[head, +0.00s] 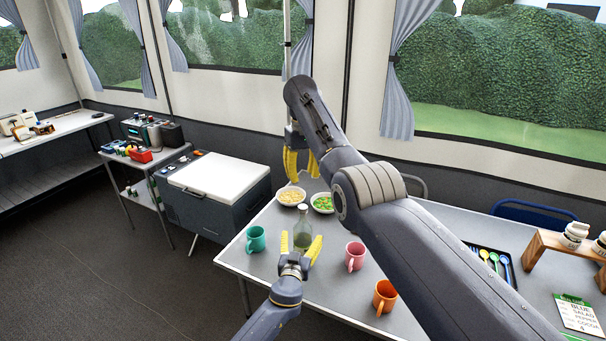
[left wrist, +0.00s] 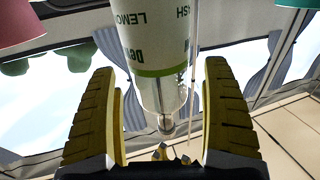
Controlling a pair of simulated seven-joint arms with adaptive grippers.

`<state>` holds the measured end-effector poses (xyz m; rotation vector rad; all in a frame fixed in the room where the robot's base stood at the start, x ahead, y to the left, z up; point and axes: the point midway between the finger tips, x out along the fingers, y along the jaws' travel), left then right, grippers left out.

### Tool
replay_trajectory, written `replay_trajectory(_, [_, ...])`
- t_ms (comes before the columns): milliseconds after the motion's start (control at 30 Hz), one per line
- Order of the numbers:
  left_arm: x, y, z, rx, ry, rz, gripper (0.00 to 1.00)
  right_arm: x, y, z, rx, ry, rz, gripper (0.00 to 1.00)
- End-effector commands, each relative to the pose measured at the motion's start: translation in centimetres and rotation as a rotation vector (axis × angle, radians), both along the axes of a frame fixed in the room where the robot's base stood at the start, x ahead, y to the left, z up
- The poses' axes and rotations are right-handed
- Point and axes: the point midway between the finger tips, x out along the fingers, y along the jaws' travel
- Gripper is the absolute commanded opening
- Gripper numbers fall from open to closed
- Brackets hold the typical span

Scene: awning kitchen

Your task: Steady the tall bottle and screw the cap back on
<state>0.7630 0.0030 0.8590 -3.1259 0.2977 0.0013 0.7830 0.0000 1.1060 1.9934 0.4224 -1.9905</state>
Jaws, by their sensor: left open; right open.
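The tall bottle (head: 303,222) stands upright on the grey table, clear glass with a pale label. My left gripper (head: 300,246) is open, low in front of the bottle. In the left wrist view the bottle (left wrist: 158,60) shows between the two open fingers, with gaps on both sides; its label has green lettering. My right gripper (head: 300,163) is open and points down, above and behind the bottle near the table's far edge. I see nothing between its fingers. I cannot make out the cap in either view.
A teal mug (head: 256,239) stands left of the bottle; a pink mug (head: 355,256) and an orange mug (head: 384,296) stand to the right. Two bowls of food (head: 291,196) (head: 322,203) are behind. A cutlery tray (head: 489,262) and wooden rack (head: 545,250) are farther right.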

Motion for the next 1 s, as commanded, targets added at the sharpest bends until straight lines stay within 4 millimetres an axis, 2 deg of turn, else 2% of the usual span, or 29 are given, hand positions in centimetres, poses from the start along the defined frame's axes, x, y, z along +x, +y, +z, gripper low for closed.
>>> replay_trajectory(300, [-5.2,1.0,-0.1,-0.004,0.002,0.0,0.83,0.0,0.0,0.0,0.0,0.0,0.0,0.37])
replay_trajectory(500, [-7.8,1.5,0.0,-0.003,0.001,0.0,0.83,0.0,0.0,0.0,0.0,0.0,0.0,0.37])
replay_trajectory(733, [-9.4,1.8,0.0,-0.001,0.0,0.0,0.83,0.0,0.0,0.0,0.0,0.0,0.0,0.37])
replay_trajectory(1000, [-9.9,1.9,0.0,-0.001,0.0,0.0,0.83,0.0,0.0,0.0,0.0,0.0,0.0,0.37])
